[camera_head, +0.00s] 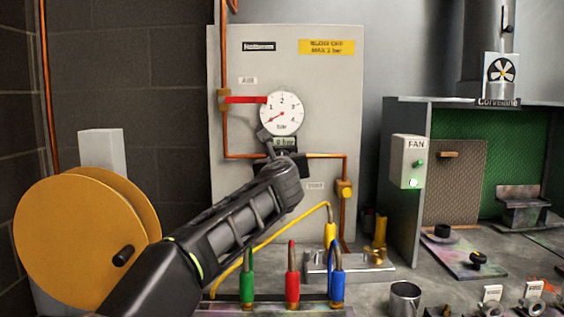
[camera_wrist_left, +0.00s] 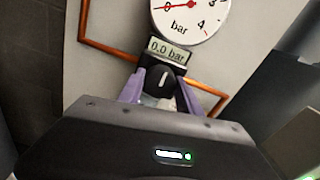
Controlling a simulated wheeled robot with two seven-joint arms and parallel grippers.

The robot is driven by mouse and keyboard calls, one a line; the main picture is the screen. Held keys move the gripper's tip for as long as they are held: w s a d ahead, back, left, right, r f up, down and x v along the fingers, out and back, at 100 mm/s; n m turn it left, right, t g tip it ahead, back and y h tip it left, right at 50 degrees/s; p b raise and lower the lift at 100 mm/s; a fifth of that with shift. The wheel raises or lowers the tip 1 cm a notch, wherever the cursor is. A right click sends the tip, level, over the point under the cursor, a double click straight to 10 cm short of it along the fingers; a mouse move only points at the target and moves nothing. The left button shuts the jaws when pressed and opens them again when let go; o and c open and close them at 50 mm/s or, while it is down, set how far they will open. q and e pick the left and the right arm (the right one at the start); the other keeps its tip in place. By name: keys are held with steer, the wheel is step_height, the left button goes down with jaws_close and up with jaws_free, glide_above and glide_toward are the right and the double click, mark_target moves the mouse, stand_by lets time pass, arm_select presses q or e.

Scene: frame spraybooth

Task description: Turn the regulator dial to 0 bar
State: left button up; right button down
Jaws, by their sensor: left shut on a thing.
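The regulator dial (camera_wrist_left: 161,80) is a black knob with a white mark that looks close to upright in the left wrist view. My left gripper (camera_wrist_left: 159,95) is shut on it, with one purple finger on each side. The small display (camera_wrist_left: 168,50) above the dial reads 0.0 bar. The round white pressure gauge (camera_head: 281,113) sits above the regulator on the grey panel (camera_head: 235,60). Its red needle points to 0 in the left wrist view (camera_wrist_left: 188,10). In the head view my left gripper (camera_head: 274,148) partly hides the regulator. My right gripper is not in view.
A red-handled air valve (camera_head: 245,100) and copper pipes (camera_head: 222,130) are beside the gauge. A yellow hose reel (camera_head: 75,240) stands at left. Below are green (camera_head: 247,275), red (camera_head: 292,275) and blue (camera_head: 337,285) hose fittings. A fan box (camera_head: 409,160) is at right.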

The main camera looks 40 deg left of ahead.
arm_select(q)
steer(key=o, duration=1.4)
steer(key=shift+c, duration=0.2)
steer(key=shift+s+d, duration=0.1)
steer(key=b+v, duration=0.1)
steer(key=v, duration=0.6)
steer(key=shift+s+d, duration=0.15)
steer(key=shift+s, duration=0.05)
